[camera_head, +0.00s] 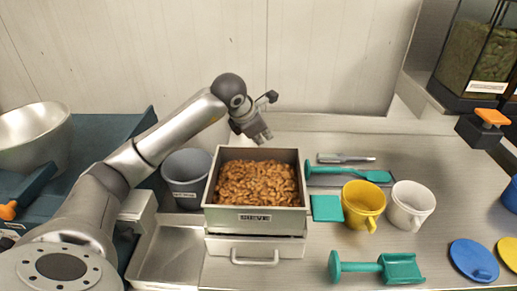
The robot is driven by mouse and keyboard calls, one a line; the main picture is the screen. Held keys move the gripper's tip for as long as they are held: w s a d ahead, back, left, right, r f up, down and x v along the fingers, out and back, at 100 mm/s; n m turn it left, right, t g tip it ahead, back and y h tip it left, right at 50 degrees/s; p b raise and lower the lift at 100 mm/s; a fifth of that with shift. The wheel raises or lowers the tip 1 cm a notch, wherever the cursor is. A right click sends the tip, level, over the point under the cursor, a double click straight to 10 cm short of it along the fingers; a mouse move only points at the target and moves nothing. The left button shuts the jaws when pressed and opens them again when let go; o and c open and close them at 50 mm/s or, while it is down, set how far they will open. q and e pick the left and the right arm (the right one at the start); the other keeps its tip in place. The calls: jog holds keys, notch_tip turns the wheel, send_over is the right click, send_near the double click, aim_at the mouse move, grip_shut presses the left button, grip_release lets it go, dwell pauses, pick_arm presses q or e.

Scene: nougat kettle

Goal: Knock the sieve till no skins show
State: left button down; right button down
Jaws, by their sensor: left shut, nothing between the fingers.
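The sieve (256,213) is a square grey metal box with a label on its front, standing on a base with a handle (255,257) near the middle of the worktop. It holds a layer of brown nut-like pieces (255,184); I cannot tell skins from nuts at this size. My left gripper (262,136) is shut and empty above the sieve's back edge, its fingers pointing down. I cannot tell whether it touches the rim. My right gripper is out of view.
A grey bucket (187,170) stands close left of the sieve, with an empty metal tray (170,257) in front of it. To the right are a yellow mug (362,204), a white mug (409,205) and green scoops (400,268). A steel bowl (34,140) is far left.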

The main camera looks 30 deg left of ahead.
pick_arm(q)
jog(key=shift+s+d+f+b, duration=0.25)
jog(key=shift+f+b, duration=0.2)
jog(key=shift+f, duration=0.15)
jog(key=shift+s+d+f+b, duration=0.1)
jog(key=shift+s+f+b, duration=0.1)
jog(key=shift+f+b, duration=0.3)
dwell(1.2)
jog(key=shift+w+a+r+p, duration=0.5)
jog(key=shift+a+r+p, duration=0.05)
jog(key=shift+a+r, duration=0.25)
jog(key=r+p, duration=0.1)
jog(key=r, duration=0.1)
jog(key=w+r+p, duration=0.1)
jog(key=r+p, duration=0.1)
jog(key=r, duration=0.1)
jog(key=shift+r, duration=0.15)
jog(key=shift+a, duration=0.1)
dwell(0.9)
